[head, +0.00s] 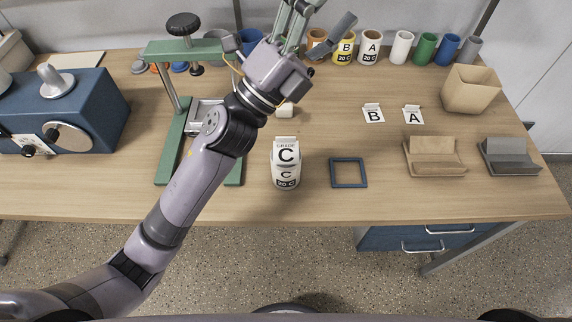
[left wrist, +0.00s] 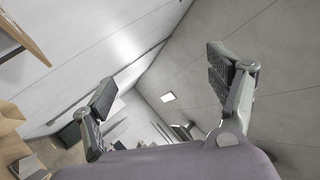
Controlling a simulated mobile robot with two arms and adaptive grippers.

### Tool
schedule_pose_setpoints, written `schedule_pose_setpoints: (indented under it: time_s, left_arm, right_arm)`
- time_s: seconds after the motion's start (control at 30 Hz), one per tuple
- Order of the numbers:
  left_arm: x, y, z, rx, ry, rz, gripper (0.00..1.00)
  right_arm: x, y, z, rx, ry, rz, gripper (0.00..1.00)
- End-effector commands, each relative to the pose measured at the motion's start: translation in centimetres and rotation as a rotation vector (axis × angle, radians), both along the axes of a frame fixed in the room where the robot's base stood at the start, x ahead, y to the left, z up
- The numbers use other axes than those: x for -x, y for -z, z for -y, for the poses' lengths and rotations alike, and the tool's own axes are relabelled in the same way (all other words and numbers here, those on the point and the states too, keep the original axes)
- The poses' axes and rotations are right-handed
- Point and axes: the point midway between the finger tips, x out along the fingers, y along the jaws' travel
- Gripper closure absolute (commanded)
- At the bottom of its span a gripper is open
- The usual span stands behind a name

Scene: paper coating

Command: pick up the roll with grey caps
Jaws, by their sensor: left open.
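A grey roll (head: 470,50) stands at the back right of the table, at the end of a row beside a blue roll (head: 446,48).
Green (head: 425,47) and white (head: 402,46) rolls and cups marked A (head: 369,47) and B (head: 344,48) stand along the back. A tan bin (head: 470,89) is at right. A C-marked container (head: 286,170) and blue frame (head: 348,172) are in front. A green press (head: 172,150) stands left.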

Motion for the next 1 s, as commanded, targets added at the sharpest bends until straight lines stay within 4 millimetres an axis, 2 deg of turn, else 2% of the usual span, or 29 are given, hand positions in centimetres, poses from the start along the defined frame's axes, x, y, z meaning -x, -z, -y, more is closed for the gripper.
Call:
schedule_pose_setpoints:
  time_s: [0.03,0.07,0.1,0.17,0.27,0.37,0.47,0.5,0.6,0.7,0.8,0.9,1.0]
  left_arm:
    - [2.1,-1.1,2.5,-0.09,0.056,0.156,0.19]
    - [3.4,-1.2,4.0,-0.148,0.092,0.25,0.19]
    - [5.2,-1.1,5.7,-0.228,0.138,0.373,0.19]
    - [7.6,0.0,8.0,-0.352,0.209,0.555,0.19]
    - [10.7,3.4,10.6,-0.575,0.336,0.841,0.19]
    - [11.8,8.1,11.1,-0.821,0.468,1.104,0.19]
    - [10.7,12.9,9.6,-1.091,0.611,1.327,0.19]
    - [9.7,14.6,8.4,-1.206,0.672,1.403,0.19]
    - [6.5,17.3,4.3,-1.492,0.824,1.537,0.19]
    - [3.3,18.0,-0.1,-1.744,0.961,1.597,0.19]
    - [1.0,17.5,-3.6,-1.928,1.064,1.602,0.19]
    - [-0.2,16.9,-5.7,-2.032,1.125,1.589,0.19]
    - [-0.5,17.1,-6.5,-2.067,1.15,1.58,0.19]
  right_arm:
    - [0.1,0.0,0.0,0.0,0.0,-0.001,0.6]
    - [0.1,0.0,0.0,0.0,0.0,-0.001,0.6]
    - [0.1,0.0,0.0,0.0,0.0,-0.001,0.6]
    - [0.1,0.0,0.0,0.0,0.0,-0.002,0.6]
    - [0.2,0.0,0.0,0.0,0.0,-0.003,0.6]
    - [0.3,0.0,-0.1,0.0,0.0,-0.004,0.6]
    - [0.3,0.0,-0.1,-0.001,0.0,-0.004,0.6]
    - [0.3,0.0,-0.1,-0.001,0.001,-0.004,0.6]
    - [0.3,0.0,-0.1,-0.001,0.001,-0.004,0.6]
    - [0.3,0.0,-0.2,-0.002,0.001,-0.005,0.6]
    - [0.3,0.0,-0.3,-0.003,0.001,-0.005,0.6]
    - [0.3,0.0,-0.3,-0.003,0.002,-0.004,0.6]
    - [0.3,-0.3,-0.3,-0.003,0.001,-0.004,0.6]
